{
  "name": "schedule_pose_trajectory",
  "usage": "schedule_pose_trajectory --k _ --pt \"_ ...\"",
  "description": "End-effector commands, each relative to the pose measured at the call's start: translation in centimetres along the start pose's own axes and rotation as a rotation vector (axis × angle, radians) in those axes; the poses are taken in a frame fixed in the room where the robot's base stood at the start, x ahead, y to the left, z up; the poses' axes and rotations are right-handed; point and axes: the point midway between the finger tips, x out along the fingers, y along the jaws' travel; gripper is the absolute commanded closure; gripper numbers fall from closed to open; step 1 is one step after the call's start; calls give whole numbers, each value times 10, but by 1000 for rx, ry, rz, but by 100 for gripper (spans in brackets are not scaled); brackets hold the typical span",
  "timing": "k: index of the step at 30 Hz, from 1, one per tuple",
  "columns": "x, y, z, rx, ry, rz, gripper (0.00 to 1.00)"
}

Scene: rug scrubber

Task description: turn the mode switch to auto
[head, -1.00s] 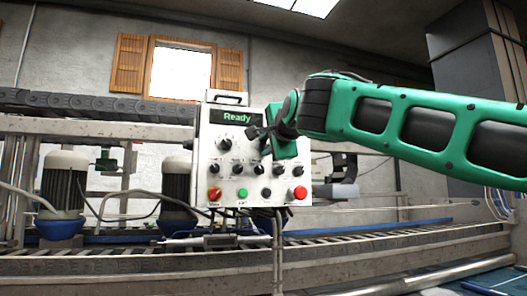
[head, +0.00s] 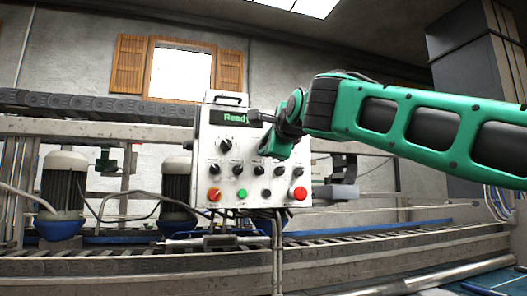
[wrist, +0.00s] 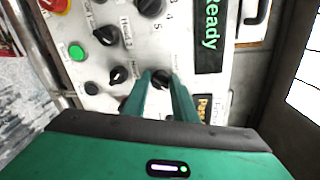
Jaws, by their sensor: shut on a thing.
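The white control panel (head: 203,150) stands in the middle of the head view, with a green "Ready" display (head: 235,118). My gripper (wrist: 163,85) is at the panel face, its two green fingers on either side of a small black knob (wrist: 162,77), shut on it. This knob sits beside the display, and I take it for the mode switch; its pointer and label are too small or covered to read.
A larger black dial (head: 225,145) and several small knobs (head: 237,170) are close by. Below are a red switch (head: 214,194), green button (head: 242,194) and red stop button (head: 299,193). A conveyor (head: 100,262) with motors (head: 66,187) runs around the panel.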

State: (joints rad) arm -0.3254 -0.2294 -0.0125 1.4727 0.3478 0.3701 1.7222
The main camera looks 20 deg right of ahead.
Motion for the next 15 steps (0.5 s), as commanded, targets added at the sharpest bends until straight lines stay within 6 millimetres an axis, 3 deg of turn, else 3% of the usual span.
schedule_pose_trajectory --k 6,7,9,15 --pt "0 0 -3 2 6 0 97" --pt "0 0 -3 2 6 0 70" --pt "0 0 -3 1 5 0 58" --pt "0 0 -2 0 3 0 58"
